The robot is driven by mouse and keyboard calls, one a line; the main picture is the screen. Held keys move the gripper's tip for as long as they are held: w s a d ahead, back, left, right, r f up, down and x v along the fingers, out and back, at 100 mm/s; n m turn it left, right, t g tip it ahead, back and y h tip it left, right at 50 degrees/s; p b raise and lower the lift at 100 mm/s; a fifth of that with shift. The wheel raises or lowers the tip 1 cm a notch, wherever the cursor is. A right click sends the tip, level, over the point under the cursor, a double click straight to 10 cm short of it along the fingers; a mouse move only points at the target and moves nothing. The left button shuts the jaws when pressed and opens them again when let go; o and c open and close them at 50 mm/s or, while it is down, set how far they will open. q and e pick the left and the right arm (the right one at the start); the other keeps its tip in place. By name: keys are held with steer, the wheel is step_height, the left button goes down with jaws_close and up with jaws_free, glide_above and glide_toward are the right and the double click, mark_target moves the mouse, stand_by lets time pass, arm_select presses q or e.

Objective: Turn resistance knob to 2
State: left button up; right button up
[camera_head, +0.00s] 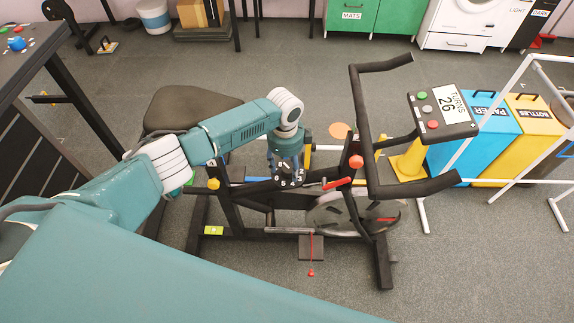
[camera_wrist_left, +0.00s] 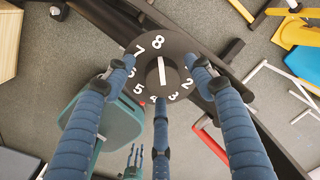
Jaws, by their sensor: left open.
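The resistance knob sits on a round black dial (camera_head: 290,183) on the exercise bike, below my left gripper (camera_head: 287,166). In the left wrist view, the dial (camera_wrist_left: 145,50) carries white numbers, with 8 at the top, 2 and 3 at lower right, and 4 at the bottom. The knob (camera_wrist_left: 162,72) at its centre has a white line running up and down; I cannot tell which end is the pointer. The blue fingers of my left gripper (camera_wrist_left: 160,82) are open and spread around the knob, apart from it. They hide some numbers.
The bike's black handlebar (camera_head: 372,150) and a red-tipped lever (camera_head: 338,183) stand just right of the gripper. The bike seat (camera_head: 185,108) is behind the arm. A display (camera_head: 443,112) reads TURNS 26. Blue and yellow bins (camera_head: 485,140) are at the right.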

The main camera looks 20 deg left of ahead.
arm_select(q)
steer(key=c, duration=1.1)
